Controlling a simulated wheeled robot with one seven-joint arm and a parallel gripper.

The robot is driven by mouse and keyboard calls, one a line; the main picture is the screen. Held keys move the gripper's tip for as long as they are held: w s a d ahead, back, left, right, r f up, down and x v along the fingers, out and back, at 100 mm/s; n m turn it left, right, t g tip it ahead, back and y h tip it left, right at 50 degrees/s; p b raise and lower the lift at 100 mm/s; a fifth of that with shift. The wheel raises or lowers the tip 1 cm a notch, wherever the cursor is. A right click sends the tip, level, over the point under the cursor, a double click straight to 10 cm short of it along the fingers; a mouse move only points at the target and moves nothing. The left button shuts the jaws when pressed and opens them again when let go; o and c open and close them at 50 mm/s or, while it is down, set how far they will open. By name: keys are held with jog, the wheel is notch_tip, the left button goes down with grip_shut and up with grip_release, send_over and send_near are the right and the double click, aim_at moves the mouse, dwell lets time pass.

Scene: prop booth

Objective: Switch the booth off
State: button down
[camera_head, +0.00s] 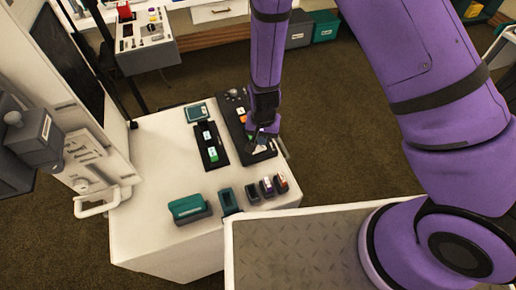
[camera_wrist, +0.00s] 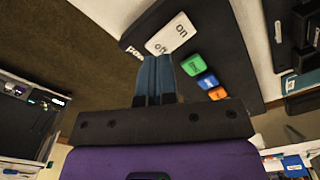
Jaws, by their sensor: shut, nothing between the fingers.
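A black control panel (camera_head: 236,109) lies on the white table, and it fills the upper middle of the wrist view (camera_wrist: 213,30). On it is a white rocker switch (camera_wrist: 178,32) marked "on" at one end and "off" at the other. A partly covered label starting "po" is beside it. My gripper (camera_wrist: 155,57) is shut and empty, with its fingertips at the "off" end of the rocker. I cannot tell whether they touch it.
Green (camera_wrist: 192,65), blue (camera_wrist: 208,81) and orange (camera_wrist: 217,93) buttons sit beside the rocker. A black tray (camera_head: 211,147) with a green item is left of the panel. A teal box (camera_head: 189,208) and several small holders stand at the table's front. The table's left middle is clear.

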jog(key=shift+f, duration=1.3)
dwell(1.3)
jog(key=shift+r, duration=3.55)
jog(key=d+r+n+t+y, duration=0.1)
jog(key=d+r, duration=0.3)
jog(key=r, duration=0.5)
jog(key=d+r, duration=0.3)
jog(key=r, duration=0.6)
jog(key=d+r+n+t+y, duration=0.1)
jog(key=d+r, duration=0.3)
jog(key=r, duration=0.5)
jog(key=s+d+r+t+h, duration=0.1)
jog(key=s+d+r, duration=0.5)
jog(key=s, duration=0.3)
jog(key=s+d+r+t+h, duration=0.1)
jog(key=s+d+r+t, duration=0.1)
jog(key=s+d+r, duration=0.5)
notch_tip(320, 180, up, 2)
jog(key=s, duration=0.2)
jog(key=shift+s+d+n, duration=0.3)
jog(key=shift+n, duration=0.1)
